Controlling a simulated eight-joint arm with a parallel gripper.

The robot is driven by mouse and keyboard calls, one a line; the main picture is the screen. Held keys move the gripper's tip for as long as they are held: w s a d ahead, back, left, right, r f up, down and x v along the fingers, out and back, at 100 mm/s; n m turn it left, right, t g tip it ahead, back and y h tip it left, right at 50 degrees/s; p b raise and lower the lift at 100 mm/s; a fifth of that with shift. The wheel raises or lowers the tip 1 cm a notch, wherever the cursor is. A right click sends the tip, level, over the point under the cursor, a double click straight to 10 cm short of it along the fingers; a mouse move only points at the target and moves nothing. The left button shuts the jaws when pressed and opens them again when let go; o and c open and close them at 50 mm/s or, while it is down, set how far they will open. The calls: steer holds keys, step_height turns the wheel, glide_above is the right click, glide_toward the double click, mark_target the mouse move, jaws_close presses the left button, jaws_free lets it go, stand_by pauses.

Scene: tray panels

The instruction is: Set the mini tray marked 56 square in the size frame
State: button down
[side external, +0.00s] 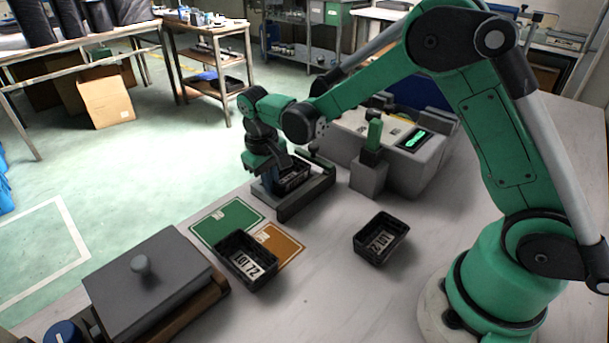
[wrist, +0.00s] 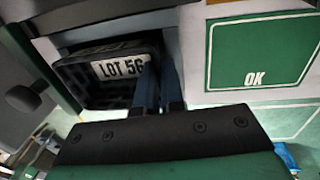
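The black mini tray marked LOT 56 (wrist: 88,70) shows in the wrist view, its label facing the camera. In the side view this tray (side external: 293,178) is partly hidden by my gripper. It sits inside the corner of the dark grey size frame (side external: 308,197), whose bars also show in the wrist view (wrist: 115,22). The tray looks slightly skewed to the bars; I cannot tell whether it touches them. My gripper (wrist: 166,62) has its two blue fingers close together at the tray's right-hand wall, apparently pinching it. The fingertips are partly hidden.
A tray marked LOT 72 (side external: 247,262) overlaps an orange mat (side external: 283,245). A green OK mat (side external: 222,219) lies beside it. Another black tray (side external: 381,240) stands to the right. A lidded grey box (side external: 150,285) is front left; a grey machine (side external: 405,165) stands behind.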

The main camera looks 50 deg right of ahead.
steer(key=shift+f, duration=0.25)
stand_by(0.6)
steer(key=c, duration=0.9)
jaws_free()
steer(key=shift+s, duration=0.1)
steer(key=c, duration=0.5)
steer(key=shift+o, duration=1.6)
steer(key=shift+r, duration=3.55)
